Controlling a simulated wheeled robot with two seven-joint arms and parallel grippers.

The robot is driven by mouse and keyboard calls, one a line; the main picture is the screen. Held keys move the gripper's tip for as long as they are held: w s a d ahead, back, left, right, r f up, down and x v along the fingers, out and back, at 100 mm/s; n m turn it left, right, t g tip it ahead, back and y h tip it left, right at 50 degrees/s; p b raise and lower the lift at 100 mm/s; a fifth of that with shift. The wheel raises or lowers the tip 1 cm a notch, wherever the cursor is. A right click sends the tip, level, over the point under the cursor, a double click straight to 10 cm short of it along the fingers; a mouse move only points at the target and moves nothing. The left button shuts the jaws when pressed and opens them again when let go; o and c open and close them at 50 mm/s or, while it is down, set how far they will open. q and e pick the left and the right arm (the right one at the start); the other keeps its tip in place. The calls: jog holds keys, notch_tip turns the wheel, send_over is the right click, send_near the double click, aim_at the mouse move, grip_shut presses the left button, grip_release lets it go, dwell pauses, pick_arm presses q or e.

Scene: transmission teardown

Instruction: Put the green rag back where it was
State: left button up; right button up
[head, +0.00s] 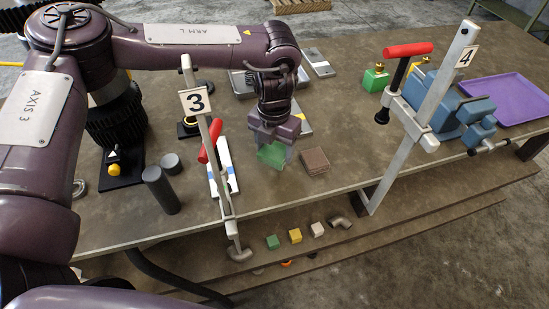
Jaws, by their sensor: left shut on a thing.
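The green rag (271,154) is between the fingers of my left gripper (275,140), which points down over the middle of the workbench. The gripper is shut on the rag. The rag hangs at or just above the bench top; I cannot tell whether it touches. A folded brown rag (315,160) lies on the bench just to the right of it. My right gripper is not in view.
A bar clamp tagged 3 (215,160) with a red handle stands left of the gripper. A clamp tagged 4 (440,100), a blue vise (463,112) and a purple tray (508,97) are at the right. Small cubes (295,236) sit on the lower ledge.

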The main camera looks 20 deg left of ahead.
aim_at(275, 173)
pick_arm(q)
jog(key=shift+d+f, duration=0.1)
jog(key=shift+f, duration=0.7)
notch_tip(275, 173, down, 4)
jog(key=shift+f+p, duration=0.25)
jog(key=shift+p, duration=0.5)
jog(key=shift+s, duration=0.1)
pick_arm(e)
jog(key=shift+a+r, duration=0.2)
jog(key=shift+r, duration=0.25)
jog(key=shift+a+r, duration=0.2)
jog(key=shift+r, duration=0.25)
pick_arm(q)
jog(key=shift+f, duration=0.2)
jog(key=o, duration=0.9)
jog(key=shift+r, duration=0.1)
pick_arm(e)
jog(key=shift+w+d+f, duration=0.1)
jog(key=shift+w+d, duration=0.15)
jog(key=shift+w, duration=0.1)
